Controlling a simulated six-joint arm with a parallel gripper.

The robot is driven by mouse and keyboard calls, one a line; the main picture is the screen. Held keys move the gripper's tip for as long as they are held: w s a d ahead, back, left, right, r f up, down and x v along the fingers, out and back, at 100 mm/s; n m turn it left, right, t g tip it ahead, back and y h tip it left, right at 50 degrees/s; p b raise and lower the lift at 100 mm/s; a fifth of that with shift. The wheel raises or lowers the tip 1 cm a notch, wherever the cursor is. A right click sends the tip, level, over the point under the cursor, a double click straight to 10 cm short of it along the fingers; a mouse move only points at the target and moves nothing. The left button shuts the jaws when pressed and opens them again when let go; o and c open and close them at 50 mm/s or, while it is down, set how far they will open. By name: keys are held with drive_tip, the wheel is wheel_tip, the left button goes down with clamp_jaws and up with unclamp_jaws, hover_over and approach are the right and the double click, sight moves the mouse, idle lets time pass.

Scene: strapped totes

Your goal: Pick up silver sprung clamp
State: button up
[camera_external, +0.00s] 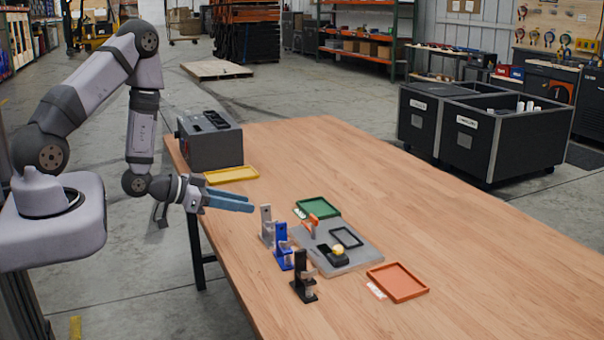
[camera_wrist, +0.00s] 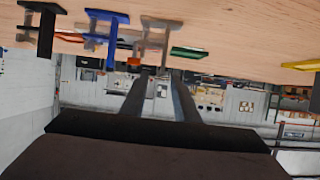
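The silver sprung clamp (camera_external: 267,226) stands upright on the wooden table, at the far end of a row of clamps. It also shows upside down in the wrist view (camera_wrist: 153,42), just beyond my fingertips. A blue clamp (camera_external: 283,248) and a black clamp (camera_external: 304,278) stand in the same row, nearer the camera. My gripper (camera_external: 250,205) is left of and above the silver clamp, apart from it, with its fingers pointing right. In the wrist view my gripper (camera_wrist: 158,74) shows a gap between its fingers, with nothing held.
A grey board (camera_external: 365,256) behind the clamps bears an orange item (camera_external: 312,223), a black frame and a black holder. Green (camera_external: 318,208), orange (camera_external: 398,283) and yellow (camera_external: 231,174) trays lie around. A dark grey box (camera_external: 212,145) stands at the far left corner. The table's right side is clear.

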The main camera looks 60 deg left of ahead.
sight(261, 206)
drive_tip(key=shift+w, duration=0.25)
drive_tip(key=shift+f+b, duration=0.15)
drive_tip(key=shift+b, duration=0.2)
drive_tip(key=w+b, duration=0.1)
drive_tip(key=b, duration=0.1)
drive_tip(key=shift+w+a+f+b, duration=0.1)
drive_tip(key=shift+f+b, duration=0.2)
drive_tip(key=shift+f, duration=0.1)
drive_tip(key=b+x, duration=0.3)
drive_tip(key=b, duration=0.4)
drive_tip(key=shift+w+a+b, duration=0.1)
drive_tip(key=shift+w+b, duration=0.1)
drive_tip(key=shift+b, duration=0.2)
drive_tip(key=shift+w+b, duration=0.15)
drive_tip(key=shift+b, duration=0.2)
drive_tip(key=shift+r, duration=0.1)
clamp_jaws()
